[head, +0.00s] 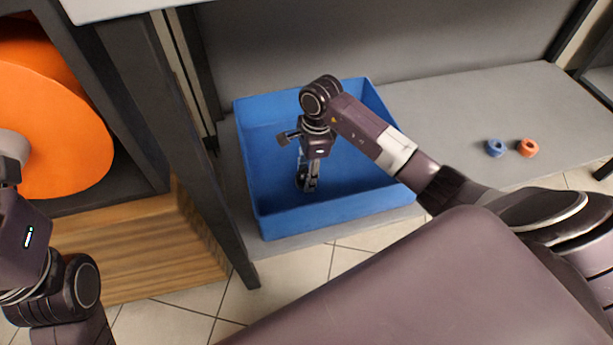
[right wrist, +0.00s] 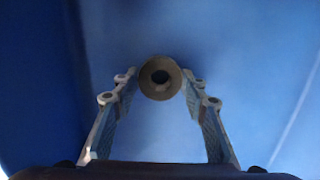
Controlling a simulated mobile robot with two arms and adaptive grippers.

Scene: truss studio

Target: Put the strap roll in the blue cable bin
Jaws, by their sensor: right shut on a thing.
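The blue cable bin (head: 375,203) stands on the grey lower shelf in the head view; its blue inside fills the right wrist view. My right gripper (head: 308,186) points down inside the bin, between its walls. In the right wrist view my right gripper (right wrist: 160,88) is shut on the strap roll (right wrist: 160,93), a small grey-brown ring with a dark hole, held between the fingertips. In the head view the roll is mostly hidden by the fingers. I cannot tell whether it touches the bin floor. My left arm shows at the left edge, but its fingers are out of view.
A blue ring (head: 495,148) and an orange ring (head: 528,147) lie on the grey shelf (head: 450,125) right of the bin. A dark upright post (head: 185,150) stands left of the bin. A large orange reel (head: 60,130) sits in the left rack above wooden boards (head: 150,255).

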